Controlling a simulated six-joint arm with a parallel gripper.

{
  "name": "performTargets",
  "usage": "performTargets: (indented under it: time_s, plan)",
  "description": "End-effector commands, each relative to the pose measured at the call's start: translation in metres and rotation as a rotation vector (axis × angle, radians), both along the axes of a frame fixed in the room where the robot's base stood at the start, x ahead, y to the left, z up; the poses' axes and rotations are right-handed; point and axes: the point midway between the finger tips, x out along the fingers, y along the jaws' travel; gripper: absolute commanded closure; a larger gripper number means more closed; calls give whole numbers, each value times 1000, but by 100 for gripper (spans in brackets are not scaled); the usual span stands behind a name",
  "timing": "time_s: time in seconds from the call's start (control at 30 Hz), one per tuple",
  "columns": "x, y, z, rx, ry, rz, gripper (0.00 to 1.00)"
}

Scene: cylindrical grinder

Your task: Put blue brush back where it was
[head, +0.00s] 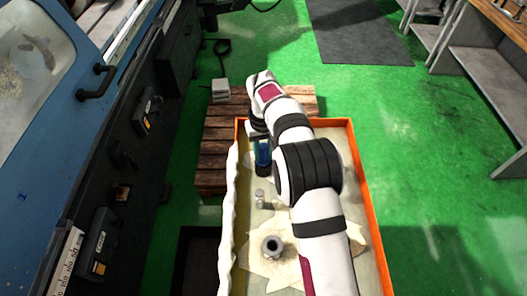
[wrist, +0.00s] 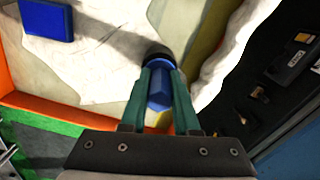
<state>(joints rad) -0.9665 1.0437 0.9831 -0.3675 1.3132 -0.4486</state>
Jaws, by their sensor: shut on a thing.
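My gripper (wrist: 159,68) is shut on a blue thing, which I take to be the blue brush (wrist: 159,92). The brush sits between the two green fingers, with a dark rounded end near the fingertips. In the head view, my gripper (head: 262,160) points down inside the orange-rimmed tray (head: 368,215), near its far left corner. A bit of blue shows there between the fingers. I cannot tell whether the brush touches the tray's floor.
A blue block (wrist: 46,19) lies on the pale, stained tray floor. A grey round fitting (head: 273,246) and small pale pieces (head: 260,198) are also in the tray. The dark machine side (head: 125,150) stands to the left. A wooden pallet (head: 213,150) lies beyond the tray.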

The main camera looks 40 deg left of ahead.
Motion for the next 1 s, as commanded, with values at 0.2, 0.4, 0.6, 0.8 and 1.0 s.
performTargets:
  time_s: [0.2, 0.4, 0.6, 0.8, 1.0]
  plan:
    - [0, 0, -6, 0, 1, -1, 100]
    - [0, 0, -10, -1, 1, -1, 58]
    - [0, 0, -10, -1, 1, 0, 41]
    - [0, 0, -4, 0, 0, -1, 41]
    - [1, 1, 49, 4, -3, -1, 41]
